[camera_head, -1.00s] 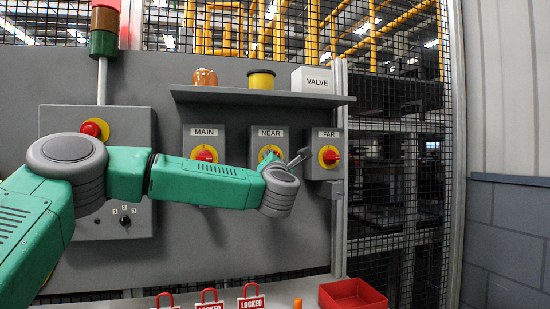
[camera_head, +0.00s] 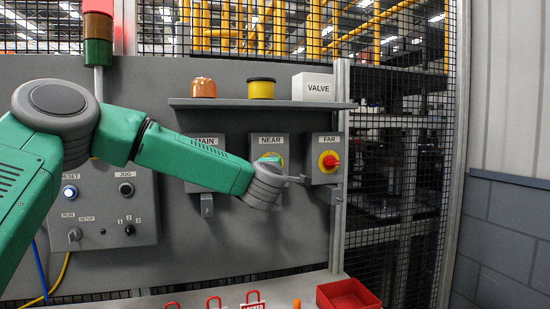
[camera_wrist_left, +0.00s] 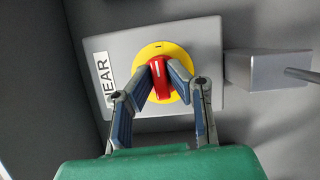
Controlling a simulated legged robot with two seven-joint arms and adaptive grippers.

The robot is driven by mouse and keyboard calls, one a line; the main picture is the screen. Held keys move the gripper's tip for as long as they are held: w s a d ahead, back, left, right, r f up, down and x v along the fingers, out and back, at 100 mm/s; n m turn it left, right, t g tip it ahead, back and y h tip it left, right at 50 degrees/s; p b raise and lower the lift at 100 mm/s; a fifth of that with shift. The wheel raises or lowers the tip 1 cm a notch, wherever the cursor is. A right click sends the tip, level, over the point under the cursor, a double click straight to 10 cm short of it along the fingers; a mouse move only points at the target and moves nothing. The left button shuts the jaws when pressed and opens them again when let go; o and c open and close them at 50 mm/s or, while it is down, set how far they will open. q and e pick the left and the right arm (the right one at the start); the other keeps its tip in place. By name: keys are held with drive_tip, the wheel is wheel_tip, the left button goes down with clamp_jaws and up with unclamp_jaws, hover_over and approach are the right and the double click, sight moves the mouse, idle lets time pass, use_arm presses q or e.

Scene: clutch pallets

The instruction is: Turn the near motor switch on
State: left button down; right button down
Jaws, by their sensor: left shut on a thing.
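The NEAR switch box (camera_head: 270,140) hangs on the grey panel between the MAIN and FAR boxes. In the head view my left wrist covers its lower part and most of its knob. In the left wrist view its NEAR label (camera_wrist_left: 104,80) stands left of a yellow disc (camera_wrist_left: 152,54) with a red knob (camera_wrist_left: 160,92). My left gripper (camera_wrist_left: 159,75) has one finger on each side of the knob and is shut on it. The knob's long side runs roughly along the label's lettering. My right gripper is in neither view.
The FAR switch (camera_head: 328,160) is close on the right; the MAIN switch (camera_head: 207,140) is mostly behind my arm. A shelf (camera_head: 230,103) above holds two round pieces and a VALVE box (camera_head: 313,87). A red bin (camera_head: 347,295) and red lock tags stand below.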

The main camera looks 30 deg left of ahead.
use_arm(q)
drive_tip(key=shift+a+m+p, duration=0.1)
drive_tip(key=shift+m+p, duration=0.2)
drive_tip(key=shift+p, duration=0.05)
drive_tip(key=shift+f, duration=0.1)
drive_tip(key=c, duration=1.8)
unclamp_jaws()
drive_tip(key=shift+o, duration=1.2)
drive_tip(key=shift+w+f, duration=0.1)
drive_tip(key=shift+w, duration=0.05)
